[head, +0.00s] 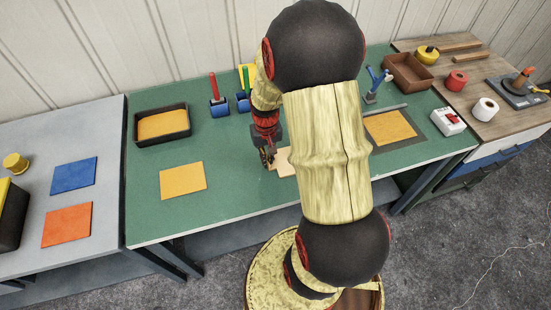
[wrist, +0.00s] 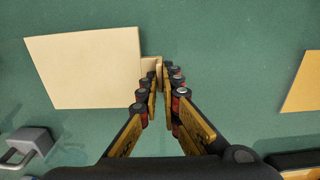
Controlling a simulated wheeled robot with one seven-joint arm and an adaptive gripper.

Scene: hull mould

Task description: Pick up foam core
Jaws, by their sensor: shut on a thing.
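The foam core, a pale cream square sheet (wrist: 85,68) with a small tab on its right edge, shows in the wrist view. In the head view only a pale corner of it (head: 284,161) shows beside my arm, which hides the rest. My gripper (wrist: 159,66) is shut on the tab, with its fingertips close together at the sheet's edge. In the head view my gripper (head: 268,157) points down over the green bench. I cannot tell whether the sheet touches the bench or is slightly above it.
A yellow sheet (head: 183,180) lies left on the green bench (head: 225,215), below a black tray (head: 137,135). Tool holders (head: 219,107) stand behind. A framed orange panel (head: 390,127) and a white-and-red box (head: 449,121) are at right.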

